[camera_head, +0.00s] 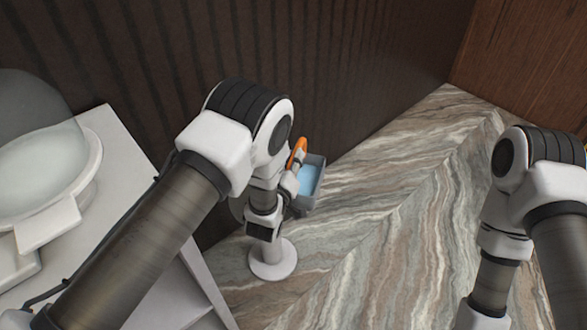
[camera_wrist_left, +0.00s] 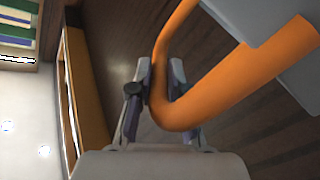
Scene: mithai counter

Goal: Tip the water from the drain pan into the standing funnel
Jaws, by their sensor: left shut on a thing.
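The drain pan (camera_head: 316,162) is a small grey box with light blue water in it and an orange handle (camera_head: 297,151). My left gripper (camera_head: 292,178) is shut on that handle and holds the pan out to its right. In the left wrist view the orange handle (camera_wrist_left: 205,98) runs between the fingers of my left gripper (camera_wrist_left: 157,92), and the grey pan (camera_wrist_left: 245,18) fills the upper right. A white round base (camera_head: 273,259) stands below my left wrist. It may be the funnel's foot; what rises above it is largely hidden by my arm. My right gripper is out of view.
A white counter (camera_head: 112,150) with a domed appliance (camera_head: 35,125) is at the left. A dark ribbed wall (camera_head: 330,70) is behind the pan. The marble-patterned surface (camera_head: 400,190) to the right looks clear up to my right arm.

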